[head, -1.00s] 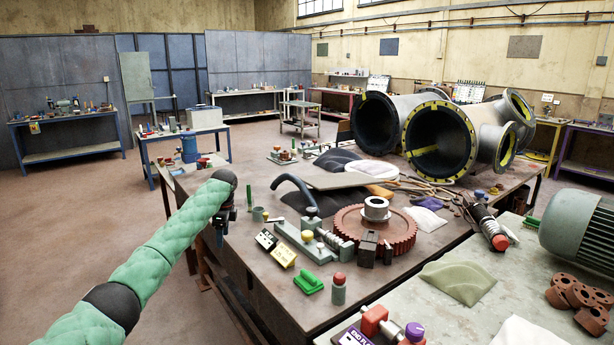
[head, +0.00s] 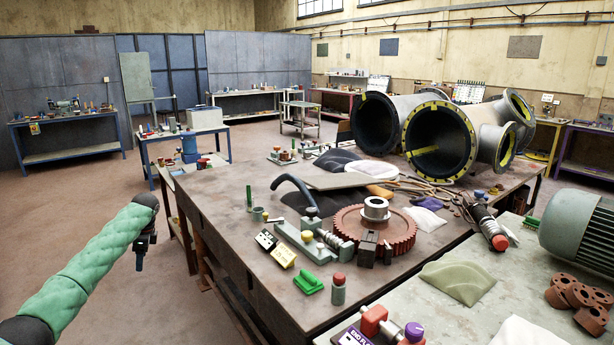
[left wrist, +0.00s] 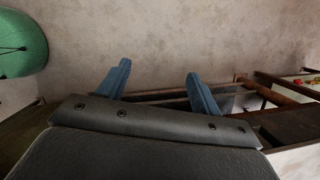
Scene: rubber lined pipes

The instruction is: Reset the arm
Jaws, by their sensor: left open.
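My left arm, in a green quilted sleeve, comes in from the lower left of the head view. My left gripper (head: 140,262) hangs below its dark wrist, over the floor and left of the workbench edge, apart from everything. In the left wrist view its two blue fingers (left wrist: 160,92) stand wide apart with nothing between them. Behind them are bare floor and part of a dark frame. My right gripper is not in view.
A grey motor (head: 580,230) stands at right. The floor (head: 80,200) left of the bench is open.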

